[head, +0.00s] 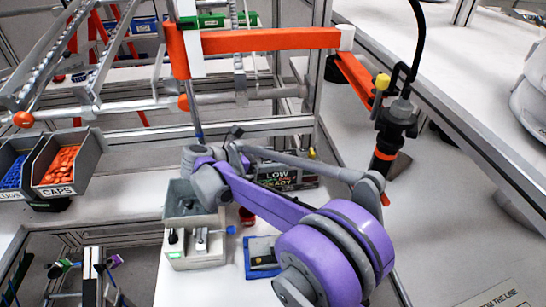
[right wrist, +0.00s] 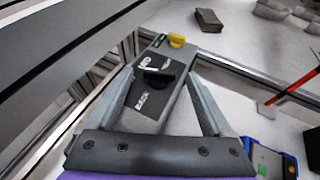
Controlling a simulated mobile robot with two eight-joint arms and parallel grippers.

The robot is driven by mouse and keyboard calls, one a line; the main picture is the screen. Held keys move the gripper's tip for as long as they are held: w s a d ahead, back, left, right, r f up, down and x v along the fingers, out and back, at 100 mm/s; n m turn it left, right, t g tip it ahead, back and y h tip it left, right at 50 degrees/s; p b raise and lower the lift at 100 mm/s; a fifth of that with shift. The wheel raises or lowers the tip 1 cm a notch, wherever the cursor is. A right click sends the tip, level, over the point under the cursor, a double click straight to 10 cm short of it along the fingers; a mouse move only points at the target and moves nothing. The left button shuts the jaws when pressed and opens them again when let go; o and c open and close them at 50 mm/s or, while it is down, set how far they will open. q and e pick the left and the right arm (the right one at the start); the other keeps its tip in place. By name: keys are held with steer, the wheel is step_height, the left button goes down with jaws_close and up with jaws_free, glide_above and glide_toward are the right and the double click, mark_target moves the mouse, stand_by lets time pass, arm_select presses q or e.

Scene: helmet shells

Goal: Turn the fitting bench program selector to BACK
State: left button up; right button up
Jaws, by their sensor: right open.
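The program selector (right wrist: 160,77) is a black knob on a dark grey panel (right wrist: 146,123) in the right wrist view. White lettering beside it reads BACK at the near end, with another word higher up that is blurred. I cannot tell which mark the knob points to. A yellow knob (right wrist: 176,40) sits at the panel's far end. My right gripper (right wrist: 160,80) is open, with its fingers on either side of the panel and the selector between them in the picture. Contact cannot be told. In the head view my purple right arm reaches over the bench; I cannot make out the selector there. My left gripper is not in view.
A display reading LOW (head: 283,178) stands behind my arm. A grey fixture box (head: 195,255) and a blue tray (head: 262,270) are on the bench. A caps bin (head: 68,168) is at left. An orange arm frame (head: 270,40) spans above.

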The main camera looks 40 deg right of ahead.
steer(key=shift+d, duration=0.2)
jaws_close()
stand_by(0.4)
